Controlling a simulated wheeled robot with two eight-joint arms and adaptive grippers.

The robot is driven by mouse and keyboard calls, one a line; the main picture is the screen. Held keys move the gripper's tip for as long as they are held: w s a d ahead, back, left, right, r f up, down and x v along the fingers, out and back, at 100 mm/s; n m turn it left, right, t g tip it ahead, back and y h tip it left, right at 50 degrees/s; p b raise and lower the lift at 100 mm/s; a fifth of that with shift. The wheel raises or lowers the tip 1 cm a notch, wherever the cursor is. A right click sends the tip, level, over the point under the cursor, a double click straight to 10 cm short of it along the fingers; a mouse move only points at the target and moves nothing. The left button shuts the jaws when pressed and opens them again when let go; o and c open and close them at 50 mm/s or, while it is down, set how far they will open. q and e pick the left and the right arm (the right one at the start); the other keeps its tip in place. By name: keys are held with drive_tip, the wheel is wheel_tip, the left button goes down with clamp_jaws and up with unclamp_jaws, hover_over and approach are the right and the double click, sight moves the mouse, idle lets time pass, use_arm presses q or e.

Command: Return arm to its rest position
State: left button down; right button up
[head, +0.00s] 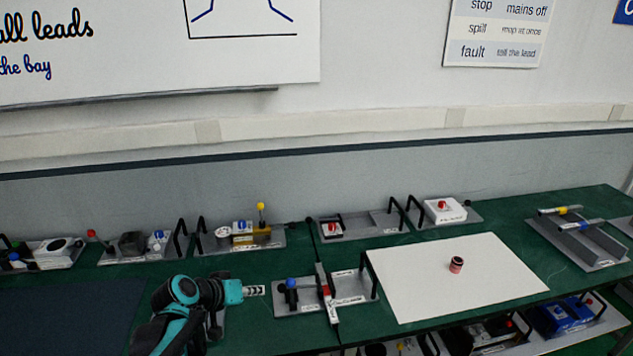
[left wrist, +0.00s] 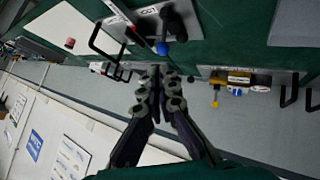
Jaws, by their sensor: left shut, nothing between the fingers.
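My left arm comes in from the lower left in the head view. Its left gripper (head: 256,290) points right, above the green bench and just left of a grey plate with a blue knob (head: 291,284). In the left wrist view the left gripper's fingers (left wrist: 156,72) meet at the tips, shut with nothing between them. The same blue-knobbed plate shows beyond the fingertips, at the top of that view (left wrist: 163,47). My right gripper is not in either view.
A red and white bar (head: 326,292) lies across the middle plate. Several grey plates with black handles line the back of the green bench (head: 255,322). A white board (head: 420,290) with a small dark red cylinder (head: 456,265) is to the right. A dark mat (head: 70,315) is at left.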

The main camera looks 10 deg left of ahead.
use_arm(q)
drive_tip(key=s+d+f+y+b, duration=0.1)
drive_tip(key=s+f+y+b, duration=0.1)
drive_tip(key=s, duration=0.7)
drive_tip(key=s+d+f+m+g+y+b, duration=0.1)
drive_tip(key=s+f+b, duration=0.3)
drive_tip(key=s, duration=0.6)
drive_tip(key=shift+s+d+f+y, duration=0.15)
drive_tip(key=shift+d+f+y, duration=0.35)
drive_tip(key=shift+f+y, duration=0.3)
